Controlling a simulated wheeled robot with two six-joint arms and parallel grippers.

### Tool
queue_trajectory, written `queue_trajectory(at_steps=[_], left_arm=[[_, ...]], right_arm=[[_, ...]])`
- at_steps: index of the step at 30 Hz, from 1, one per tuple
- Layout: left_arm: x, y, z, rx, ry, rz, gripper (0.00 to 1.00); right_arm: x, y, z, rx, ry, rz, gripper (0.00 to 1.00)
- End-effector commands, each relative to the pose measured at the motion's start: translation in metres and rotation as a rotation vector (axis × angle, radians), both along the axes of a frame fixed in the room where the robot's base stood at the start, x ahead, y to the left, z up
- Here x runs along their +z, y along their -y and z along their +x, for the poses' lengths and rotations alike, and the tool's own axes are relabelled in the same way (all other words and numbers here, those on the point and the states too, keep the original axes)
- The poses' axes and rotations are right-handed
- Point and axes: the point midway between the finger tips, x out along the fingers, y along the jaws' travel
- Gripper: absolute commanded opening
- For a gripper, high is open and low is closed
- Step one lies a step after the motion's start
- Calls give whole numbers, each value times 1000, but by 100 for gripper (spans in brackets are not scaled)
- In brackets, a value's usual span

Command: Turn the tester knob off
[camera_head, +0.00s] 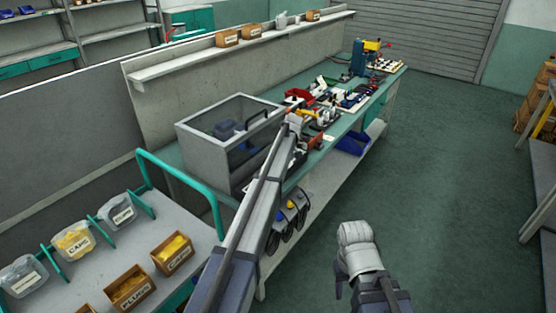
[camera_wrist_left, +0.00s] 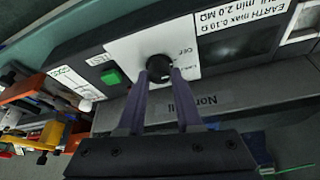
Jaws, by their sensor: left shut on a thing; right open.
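The tester knob (camera_wrist_left: 159,68) is a round black knob on a white plate in the left wrist view. The lettering appears upside down there, with "OFF" just right of the knob. My left gripper (camera_wrist_left: 160,80) has its two fingers on either side of the knob and is shut on it. Which mark the knob points to cannot be told. The tester body (camera_wrist_left: 75,75) is dark, with a green button (camera_wrist_left: 112,77) beside the plate. In the head view my left arm reaches over the bench and hides the tester. My right gripper (camera_head: 353,268) is open and empty over the floor.
The green bench (camera_head: 335,135) carries a grey clear-sided box (camera_head: 205,150) left of my left arm, and tools and parts beyond. A trolley (camera_head: 85,270) with labelled bins stands at lower left. Floor (camera_head: 440,200) on the right is free.

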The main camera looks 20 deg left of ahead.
Motion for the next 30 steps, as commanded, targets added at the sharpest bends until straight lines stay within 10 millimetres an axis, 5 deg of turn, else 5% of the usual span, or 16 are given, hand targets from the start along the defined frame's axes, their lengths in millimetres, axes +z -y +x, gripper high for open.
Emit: queue_trajectory(at_steps=[6, 7, 14, 30], left_arm=[[0, 0, 0, 0, -1, -1, 0], [0, 0, 0, 0, -1, -1, 36], [0, 0, 0, -1, -1, -1, 62], [14, 4, -3, -1, 0, 0, 64]], right_arm=[[0, 0, 0, 0, 0, 0, 50], [0, 0, 0, 0, 0, 0, 50], [0, 0, 0, 0, 0, 0, 50], [14, 0, 0, 0, 0, 0, 50]])
